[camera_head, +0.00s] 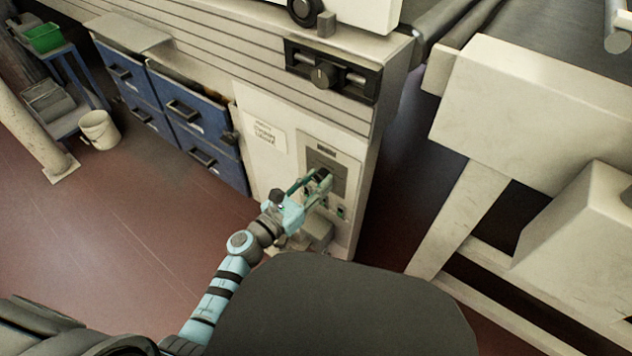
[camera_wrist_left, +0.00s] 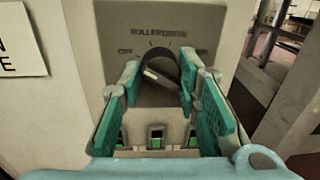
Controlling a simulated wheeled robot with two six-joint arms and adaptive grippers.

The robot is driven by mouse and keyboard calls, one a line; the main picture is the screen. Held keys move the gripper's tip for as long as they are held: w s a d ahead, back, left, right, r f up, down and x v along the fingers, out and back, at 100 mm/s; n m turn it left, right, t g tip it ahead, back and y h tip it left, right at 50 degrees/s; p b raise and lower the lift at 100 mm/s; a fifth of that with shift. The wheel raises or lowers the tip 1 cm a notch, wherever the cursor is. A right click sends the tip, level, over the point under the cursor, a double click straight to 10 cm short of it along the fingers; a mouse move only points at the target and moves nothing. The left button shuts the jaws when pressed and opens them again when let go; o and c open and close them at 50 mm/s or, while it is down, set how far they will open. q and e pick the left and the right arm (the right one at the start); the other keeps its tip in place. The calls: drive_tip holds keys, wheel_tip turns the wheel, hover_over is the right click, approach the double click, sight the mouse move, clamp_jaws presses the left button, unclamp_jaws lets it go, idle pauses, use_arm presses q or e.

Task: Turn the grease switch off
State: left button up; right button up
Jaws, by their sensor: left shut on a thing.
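The grease switch is a dark round knob (camera_wrist_left: 157,62) with a pale bar across its face, on a grey panel (camera_wrist_left: 112,22). My left gripper (camera_head: 317,181) reaches the panel on the cabinet's front. In the left wrist view, its green-padded fingers (camera_wrist_left: 160,78) are shut on the knob, one on each side. In the head view, the gripper partly hides the knob. My right gripper is not in view.
Small green-lit switches (camera_wrist_left: 155,140) sit below the knob. A white notice (camera_head: 265,135) is left of the panel. Another dark knob (camera_head: 324,74) is higher on the cabinet. Blue drawers (camera_head: 190,110) stand left; a pale machine frame (camera_head: 470,205) stands right. Open floor lies left.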

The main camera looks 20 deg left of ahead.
use_arm(q)
drive_tip(key=shift+n, duration=1)
drive_tip(key=o, duration=1.2)
drive_tip(key=shift+c, duration=0.2)
drive_tip(key=v, duration=1.2)
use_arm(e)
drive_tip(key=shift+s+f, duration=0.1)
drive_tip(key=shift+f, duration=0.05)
